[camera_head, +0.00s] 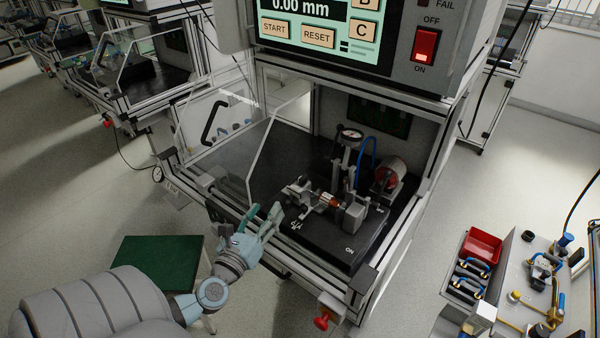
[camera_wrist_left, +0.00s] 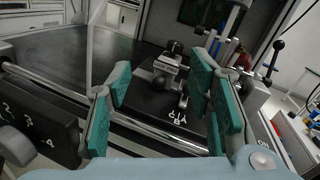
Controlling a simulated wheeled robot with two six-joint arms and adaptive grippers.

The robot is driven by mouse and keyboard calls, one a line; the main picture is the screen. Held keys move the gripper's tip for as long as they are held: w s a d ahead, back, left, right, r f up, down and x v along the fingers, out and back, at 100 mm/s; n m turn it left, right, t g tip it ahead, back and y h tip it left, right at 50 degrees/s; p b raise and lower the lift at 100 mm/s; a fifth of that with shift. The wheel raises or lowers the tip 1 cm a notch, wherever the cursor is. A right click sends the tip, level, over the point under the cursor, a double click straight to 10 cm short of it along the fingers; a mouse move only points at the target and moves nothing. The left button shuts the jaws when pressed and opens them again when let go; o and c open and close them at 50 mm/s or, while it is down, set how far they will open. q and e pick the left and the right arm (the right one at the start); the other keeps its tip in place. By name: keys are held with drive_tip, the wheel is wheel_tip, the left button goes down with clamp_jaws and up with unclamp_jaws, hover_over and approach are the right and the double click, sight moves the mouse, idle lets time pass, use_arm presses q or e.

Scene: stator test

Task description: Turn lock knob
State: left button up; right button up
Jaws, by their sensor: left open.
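My left gripper (camera_head: 262,217) is open and empty at the front edge of the test bench. In the left wrist view its green-padded fingers (camera_wrist_left: 160,85) stand wide apart. Between and beyond them is the test fixture (camera_head: 328,203), grey with a reddish part in the middle, on a black base. A small grey knob or lever (camera_wrist_left: 183,100) shows near the white letters C, A, B on that base, apart from the fingers. I cannot tell for sure which part is the lock knob. My right gripper is not in view.
A round grey knob (camera_wrist_left: 15,145) sits by the numbers 2, 3, 4. The bench's metal front rail (camera_wrist_left: 150,132) and a clear side panel (camera_head: 262,150) border the opening. A red knob (camera_head: 322,322) sticks out below. A dial gauge (camera_head: 350,133) stands behind the fixture.

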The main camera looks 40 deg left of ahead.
sight(299, 179)
use_arm(q)
drive_tip(key=m, duration=0.1)
drive_tip(key=w+m+h, duration=0.1)
drive_tip(key=m, duration=0.1)
drive_tip(key=m+h, duration=0.1)
drive_tip(key=shift+w+d+f+m+t, duration=0.2)
drive_tip(key=shift+w+d+m+t, duration=0.1)
drive_tip(key=shift+w+d, duration=0.1)
drive_tip(key=w, duration=0.4)
drive_tip(key=w+a, duration=0.1)
drive_tip(key=w, duration=0.3)
drive_tip(key=w+a, duration=0.1)
drive_tip(key=w, duration=0.3)
drive_tip(key=shift+w+f+b, duration=0.1)
drive_tip(key=shift+w+b, duration=0.25)
drive_tip(key=shift+b, duration=0.05)
drive_tip(key=shift+w, duration=0.25)
